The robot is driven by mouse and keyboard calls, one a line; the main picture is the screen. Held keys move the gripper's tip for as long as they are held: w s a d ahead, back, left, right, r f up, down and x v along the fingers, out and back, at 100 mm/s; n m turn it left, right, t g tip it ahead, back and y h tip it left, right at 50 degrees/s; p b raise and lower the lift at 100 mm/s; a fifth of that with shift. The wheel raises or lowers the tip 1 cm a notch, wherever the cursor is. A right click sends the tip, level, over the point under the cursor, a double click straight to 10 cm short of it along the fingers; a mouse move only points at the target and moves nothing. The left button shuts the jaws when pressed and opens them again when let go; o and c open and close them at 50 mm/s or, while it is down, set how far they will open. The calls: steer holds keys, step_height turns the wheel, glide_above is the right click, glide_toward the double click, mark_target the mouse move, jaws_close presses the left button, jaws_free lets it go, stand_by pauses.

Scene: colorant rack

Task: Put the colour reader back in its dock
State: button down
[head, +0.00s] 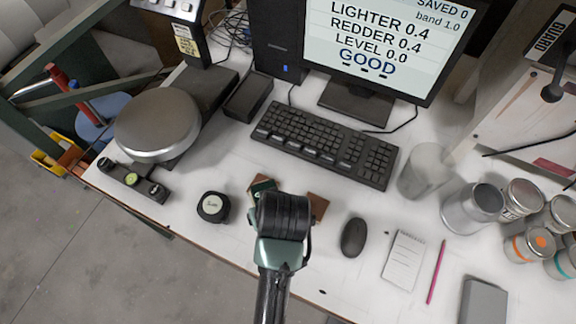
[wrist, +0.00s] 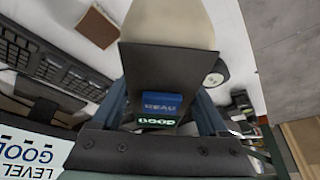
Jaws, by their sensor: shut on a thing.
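The colour reader (wrist: 168,62) is in my gripper (wrist: 160,110). In the wrist view it shows a dark flat face, a pale rounded end, and a small blue and green display reading READ and GOOD. The fingers are shut on its two sides. In the head view my gripper (head: 280,218) is over the front of the white table, and my wrist hides most of the reader. I cannot tell how high the reader is above the table. A dark open-looking box (head: 248,97) stands left of the keyboard; I cannot tell if it is the dock.
A keyboard (head: 325,145), monitor (head: 385,40) and mouse (head: 353,237) are nearby. A round black puck (head: 213,207) is left of my gripper, and a brown card (head: 318,206) is beside it. A scale (head: 158,125) stands left; cans (head: 472,208) stand right.

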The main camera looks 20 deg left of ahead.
steer(key=f, duration=0.3)
steer(key=shift+s+a+f, duration=0.15)
steer(key=shift+a+f, duration=0.05)
steer(key=shift+a, duration=0.05)
steer(key=shift+d+f+p, duration=0.1)
steer(key=shift+f+p, duration=0.3)
steer(key=shift+f, duration=1.8)
steer(key=shift+f, duration=0.15)
jaws_free()
steer(key=v, duration=1.2)
steer(key=shift+b, duration=0.3)
